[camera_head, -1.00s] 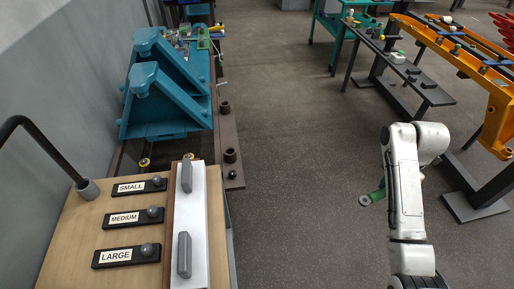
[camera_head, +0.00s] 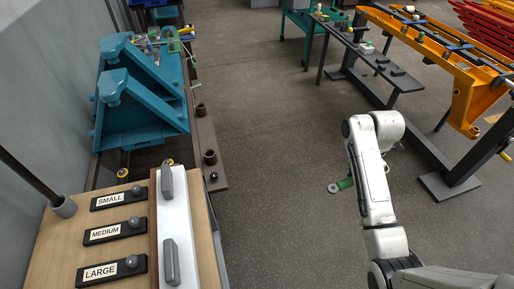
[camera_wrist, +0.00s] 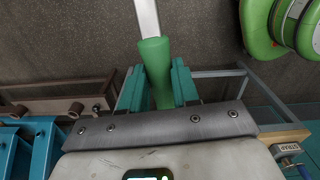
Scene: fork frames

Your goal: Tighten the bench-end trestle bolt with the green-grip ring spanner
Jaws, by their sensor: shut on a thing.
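The green-grip ring spanner (camera_head: 342,185) shows in the head view left of my arm, its pale ring end pointing left, over the dark floor. In the wrist view, its green grip (camera_wrist: 155,62) stands between the teal fingers of my gripper (camera_wrist: 157,82), with the metal shaft running up out of the picture. My gripper is shut on the grip; in the head view my arm hides it. An orange trestle beam (camera_head: 470,88) stands at the right and teal trestle frames (camera_head: 140,110) at the left. I cannot make out which bolt is the bench-end one.
A wooden bench top (camera_head: 70,240) with SMALL, MEDIUM and LARGE holders is at the lower left. A dark narrow bench (camera_head: 408,82) stands beside the orange beam, with a black foot plate (camera_head: 447,187) below. Open floor (camera_head: 265,150) lies between. Green round parts (camera_wrist: 285,25) show in the wrist view.

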